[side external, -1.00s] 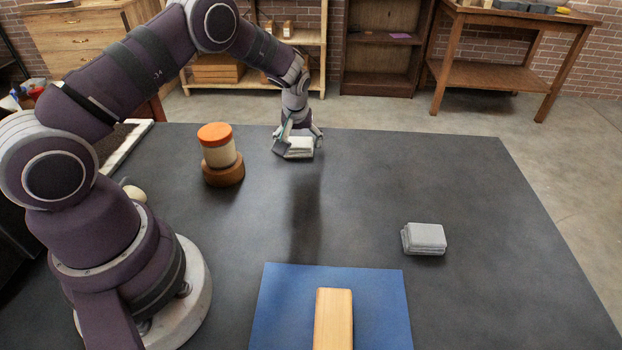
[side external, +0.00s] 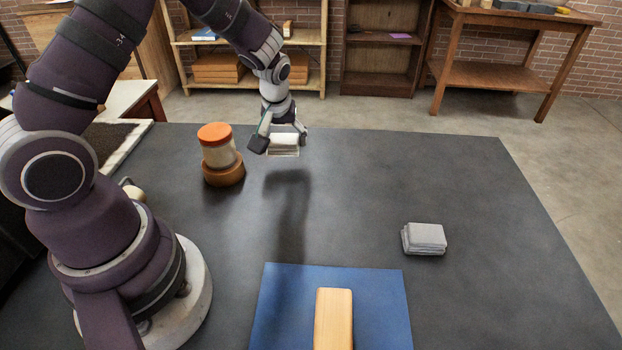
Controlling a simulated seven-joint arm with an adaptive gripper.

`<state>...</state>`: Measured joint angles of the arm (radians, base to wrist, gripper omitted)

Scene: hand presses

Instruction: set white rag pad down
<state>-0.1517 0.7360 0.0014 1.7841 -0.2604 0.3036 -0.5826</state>
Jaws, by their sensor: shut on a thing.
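My gripper (side external: 279,145) is at the far middle of the dark table in the side external view. It is shut on a white rag pad (side external: 285,143), which sits between the fingers. The pad is held above the table, and a shadow lies on the surface below it. The fingers hide part of the pad. A second folded pad, light grey (side external: 424,238), lies flat on the table at the right, apart from my gripper.
A jar with an orange lid (side external: 217,146) stands on a round brown base left of my gripper. A blue mat (side external: 275,305) with a wooden block (side external: 333,318) lies at the front.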

